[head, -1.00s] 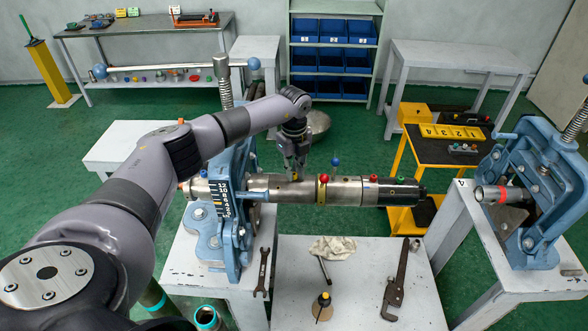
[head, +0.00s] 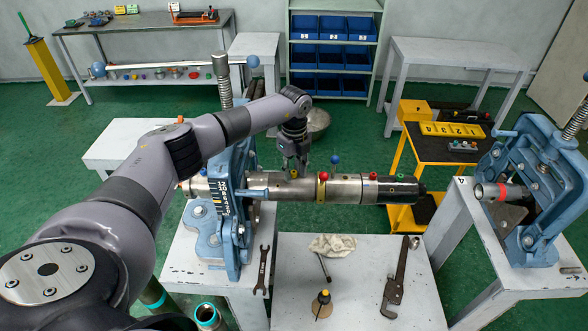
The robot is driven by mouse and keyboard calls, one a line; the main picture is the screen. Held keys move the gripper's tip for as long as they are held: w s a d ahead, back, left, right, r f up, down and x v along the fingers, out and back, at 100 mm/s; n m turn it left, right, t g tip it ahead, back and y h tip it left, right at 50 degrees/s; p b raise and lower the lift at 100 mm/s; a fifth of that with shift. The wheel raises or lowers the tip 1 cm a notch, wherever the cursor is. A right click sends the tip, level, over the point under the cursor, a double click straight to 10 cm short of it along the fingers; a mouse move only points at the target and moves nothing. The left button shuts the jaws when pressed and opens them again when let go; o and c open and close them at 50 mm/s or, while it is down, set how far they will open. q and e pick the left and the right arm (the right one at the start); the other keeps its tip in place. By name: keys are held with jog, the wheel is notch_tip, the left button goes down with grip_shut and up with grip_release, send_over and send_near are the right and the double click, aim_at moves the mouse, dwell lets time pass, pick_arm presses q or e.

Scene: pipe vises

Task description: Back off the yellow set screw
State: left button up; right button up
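A steel pipe assembly (head: 346,190) lies horizontally, clamped in the blue vise (head: 233,205) on the left. Red-headed (head: 323,176), blue-headed (head: 335,160) and green-headed (head: 399,177) screws stand along it, with another red one between the blue and green. My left gripper (head: 294,174) points down at the top of the pipe, left of the nearest red screw and the yellow band. My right gripper is out of view.
A second blue vise (head: 532,190) stands at the right. The white table (head: 345,300) in front holds a rag (head: 332,247), a pipe wrench (head: 397,278) and small tools. A spanner (head: 262,270) lies beside the left vise. A yellow-framed cart (head: 440,150) stands behind.

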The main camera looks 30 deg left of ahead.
aim_at(294, 172)
pick_arm(q)
jog(key=shift+o, duration=0.3)
jog(key=shift+w+r, duration=0.1)
jog(key=shift+r, duration=0.05)
jog(key=shift+a+r, duration=0.1)
jog(key=shift+r, duration=0.1)
notch_tip(294, 172, up, 12)
jog(key=shift+f, duration=0.25)
dwell(0.3)
